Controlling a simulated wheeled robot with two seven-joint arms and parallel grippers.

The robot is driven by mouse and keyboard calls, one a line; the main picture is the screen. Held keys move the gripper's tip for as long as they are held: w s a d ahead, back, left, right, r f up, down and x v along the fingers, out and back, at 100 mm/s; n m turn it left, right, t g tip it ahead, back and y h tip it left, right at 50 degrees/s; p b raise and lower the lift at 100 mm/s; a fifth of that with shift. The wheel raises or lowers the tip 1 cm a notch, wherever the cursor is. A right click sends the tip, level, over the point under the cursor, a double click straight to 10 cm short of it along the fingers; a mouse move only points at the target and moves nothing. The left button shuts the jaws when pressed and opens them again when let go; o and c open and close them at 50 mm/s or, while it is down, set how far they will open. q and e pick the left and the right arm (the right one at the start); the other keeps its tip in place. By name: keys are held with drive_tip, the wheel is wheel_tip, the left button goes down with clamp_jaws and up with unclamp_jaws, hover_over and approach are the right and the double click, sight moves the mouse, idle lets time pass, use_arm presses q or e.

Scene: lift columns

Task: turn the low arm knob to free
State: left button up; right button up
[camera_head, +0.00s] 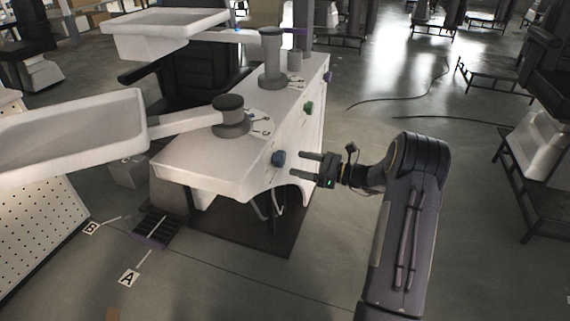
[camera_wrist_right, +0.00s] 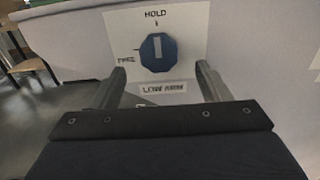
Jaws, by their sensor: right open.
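The low arm knob (camera_head: 278,158) is a blue knob on the side of the white cabinet (camera_head: 210,165). In the right wrist view the knob (camera_wrist_right: 158,52) has a pale pointer bar standing about upright, toward the HOLD mark. FREE is printed to its left, and a partly legible label (camera_wrist_right: 162,88) sits below it. My right gripper (camera_head: 298,167) is open and empty, a short way out from the knob. Its fingers show to the left and right of the knob in the wrist view, apart from it. My left gripper is not in view.
A green knob (camera_head: 308,107) and a purple knob (camera_head: 327,76) sit farther back on the same side. Two white trays (camera_head: 75,125) on swing arms extend left from columns on the cabinet. The floor right of the cabinet is mostly free, with cables lying farther back.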

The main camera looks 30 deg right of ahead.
sight(284, 160)
drive_tip(key=x, duration=0.5)
drive_tip(key=shift+w+a, duration=0.25)
drive_tip(key=shift+a, duration=0.05)
drive_tip(key=c, duration=1)
drive_tip(key=shift+o, duration=0.2)
drive_tip(key=shift+f+n+b, duration=0.1)
drive_tip(key=shift+n+b, duration=0.3)
drive_tip(key=shift+b, duration=0.3)
drive_tip(key=n+b, duration=1.4)
drive_tip(key=b, duration=0.4)
drive_tip(key=shift+f+n, duration=0.15)
drive_tip(key=shift+n, duration=0.15)
drive_tip(key=shift+n+b, duration=1.4)
drive_tip(key=shift+b, duration=0.2)
drive_tip(key=shift+r, duration=0.25)
